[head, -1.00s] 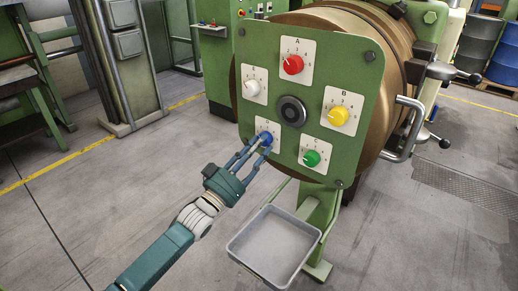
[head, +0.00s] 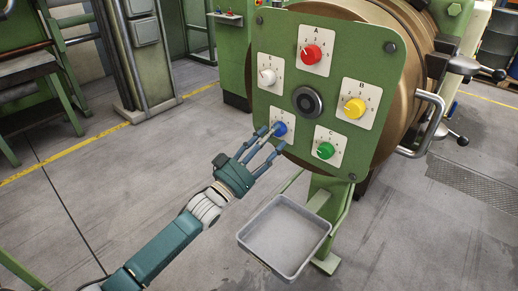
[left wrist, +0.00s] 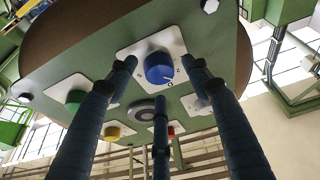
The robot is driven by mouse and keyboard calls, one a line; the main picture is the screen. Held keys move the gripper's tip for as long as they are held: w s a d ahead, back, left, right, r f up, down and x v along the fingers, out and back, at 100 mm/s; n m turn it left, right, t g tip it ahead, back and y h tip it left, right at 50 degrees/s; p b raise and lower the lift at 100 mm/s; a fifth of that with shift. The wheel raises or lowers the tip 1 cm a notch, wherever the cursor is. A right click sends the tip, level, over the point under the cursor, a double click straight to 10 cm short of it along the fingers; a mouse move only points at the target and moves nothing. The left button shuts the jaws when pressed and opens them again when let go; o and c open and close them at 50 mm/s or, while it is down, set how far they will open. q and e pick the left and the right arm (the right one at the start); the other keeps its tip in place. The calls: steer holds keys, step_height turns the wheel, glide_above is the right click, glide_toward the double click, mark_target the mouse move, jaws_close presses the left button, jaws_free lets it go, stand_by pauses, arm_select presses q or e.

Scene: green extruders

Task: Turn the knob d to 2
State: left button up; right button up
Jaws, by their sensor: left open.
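Knob D is the blue knob (head: 280,128) on a white plate at the lower left of the green panel (head: 375,75). It also shows in the left wrist view (left wrist: 159,67), with a white pointer mark on its face; the number it points at cannot be read for sure. My left gripper (head: 266,140) is open, its fingers spread just in front of the knob. In the left wrist view the fingers (left wrist: 160,90) stand around the knob's outline with a visible gap and do not appear to grip it. My right gripper is not in view.
The panel also bears a red knob A (head: 311,54), a yellow knob B (head: 354,108), a green knob C (head: 325,150), a white knob (head: 268,77) and a black centre hub (head: 308,102). A grey tray (head: 285,240) sits below the panel. A bar handle (head: 430,125) juts out right.

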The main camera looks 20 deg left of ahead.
arm_select(q)
steer(key=v, duration=1.1)
steer(key=shift+a, duration=0.1)
steer(key=a+f+n+g+y, duration=0.1)
steer(key=a+f+g+y, duration=0.1)
steer(key=f, duration=0.9)
steer(key=a+f+n+g+y, duration=0.1)
steer(key=a+f+g+y, duration=0.15)
steer(key=f, duration=0.85)
steer(key=s+f+g+y, duration=0.1)
steer(key=s+f+g, duration=0.1)
steer(key=s+f, duration=0.65)
steer(key=s+f+g+y, duration=0.2)
steer(key=s+f+g, duration=0.15)
steer(key=f, duration=0.95)
steer(key=s+f+g, duration=0.4)
steer(key=s+f, duration=0.9)
steer(key=s, duration=0.1)
steer(key=s+d+f+g, duration=0.1)
steer(key=s+f, duration=0.1)
steer(key=s, duration=0.5)
steer(key=s+d+f+m+g, duration=0.1)
steer(key=s+d+f+g, duration=0.1)
steer(key=s, duration=0.6)
steer(key=s+d+f+g, duration=0.2)
steer(key=s+f, duration=0.2)
steer(key=s, duration=0.4)
steer(key=shift+s+d, duration=0.15)
steer(key=shift+s, duration=0.05)
